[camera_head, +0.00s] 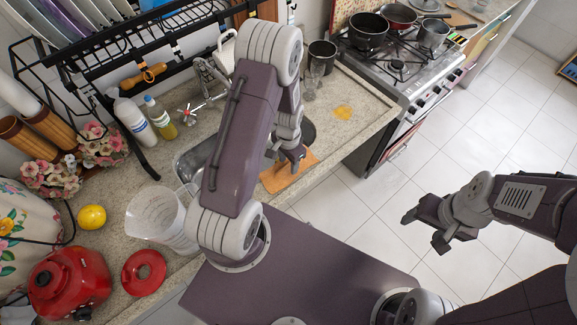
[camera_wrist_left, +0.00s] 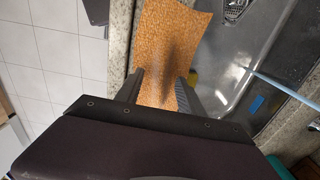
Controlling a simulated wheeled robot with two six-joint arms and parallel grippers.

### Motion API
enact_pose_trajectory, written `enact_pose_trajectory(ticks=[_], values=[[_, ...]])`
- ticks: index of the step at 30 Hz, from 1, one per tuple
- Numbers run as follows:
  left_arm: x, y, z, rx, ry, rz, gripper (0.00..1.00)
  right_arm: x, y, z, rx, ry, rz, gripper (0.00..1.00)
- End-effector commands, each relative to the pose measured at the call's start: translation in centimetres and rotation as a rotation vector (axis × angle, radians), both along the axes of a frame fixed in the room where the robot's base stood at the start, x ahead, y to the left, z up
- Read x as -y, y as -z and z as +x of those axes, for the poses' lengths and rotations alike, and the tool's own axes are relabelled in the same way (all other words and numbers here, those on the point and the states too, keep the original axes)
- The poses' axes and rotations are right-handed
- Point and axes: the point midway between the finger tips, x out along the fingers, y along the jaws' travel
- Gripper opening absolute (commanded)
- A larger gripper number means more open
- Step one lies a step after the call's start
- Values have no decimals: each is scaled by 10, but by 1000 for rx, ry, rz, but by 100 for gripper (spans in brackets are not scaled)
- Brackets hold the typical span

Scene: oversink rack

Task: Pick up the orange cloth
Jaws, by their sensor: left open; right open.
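The orange cloth (camera_head: 290,172) lies at the front edge of the sink counter, partly behind my left arm in the head view. In the left wrist view the cloth (camera_wrist_left: 170,40) spans the counter edge beside the sink, with its near end between the fingers. My left gripper (camera_head: 292,158) is open over the cloth; its fingers (camera_wrist_left: 158,88) show on either side of it, and whether they touch it I cannot tell. My right gripper (camera_head: 422,226) is open and empty over the floor, far from the cloth.
The metal sink (camera_wrist_left: 245,60) lies right beside the cloth. The stove (camera_head: 400,75) with pans is at the back right. The tiled floor (camera_head: 480,140) is clear.

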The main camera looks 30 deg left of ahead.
Motion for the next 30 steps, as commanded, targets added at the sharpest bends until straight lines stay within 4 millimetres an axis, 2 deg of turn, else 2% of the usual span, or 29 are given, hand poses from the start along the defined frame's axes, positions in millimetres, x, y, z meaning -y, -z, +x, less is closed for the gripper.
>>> enact_pose_trajectory(ticks=[3,4,8,9,20,23,28,30], values=[[0,0,0,1,0,0,45,0,0,0,0,0,0,65],[0,0,0,1,0,0,40,0,0,0,0,0,0,65],[0,0,0,1,0,0,4,0,0,0,0,0,0,65],[0,0,0,1,0,0,0,0,0,0,0,0,0,65],[0,-4,1,2,0,0,0,0,1,0,0,0,0,65],[0,-13,1,4,0,0,0,0,3,0,0,0,0,65],[1,-44,3,8,1,0,0,0,9,0,0,0,0,65],[15,-50,13,6,7,0,0,0,12,0,0,0,0,65]])
